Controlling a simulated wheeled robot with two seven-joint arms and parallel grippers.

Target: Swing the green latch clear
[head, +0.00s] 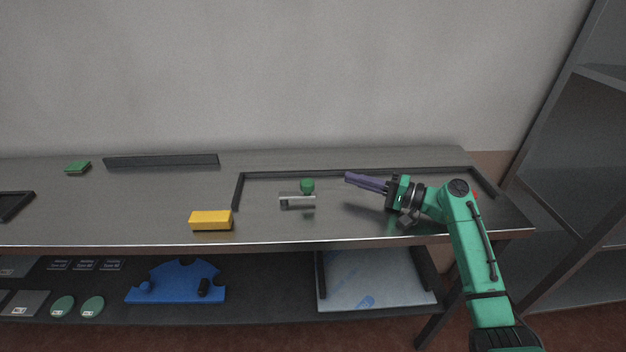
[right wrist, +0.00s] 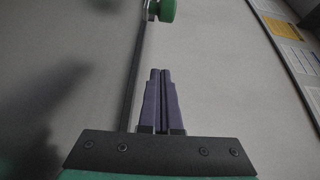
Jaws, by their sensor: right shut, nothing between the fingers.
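The green latch (head: 307,185) is a round green knob by a small grey metal bar (head: 297,198) on the table, inside a dark frame. The green knob also shows at the top of the right wrist view (right wrist: 167,10), beyond my fingertips. My right gripper (head: 348,177) is to the right of the knob, apart from it, with its purple fingers pointing left toward it. In the right wrist view the fingers (right wrist: 158,72) lie together with nothing between them. My left gripper is in neither view.
A dark raised frame (head: 350,172) borders the work area at the back and left. A yellow block (head: 211,220) lies left of the latch near the front edge. A long dark bar (head: 160,161) and a small green block (head: 77,167) lie at the back left. A lower shelf holds a blue part (head: 178,284).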

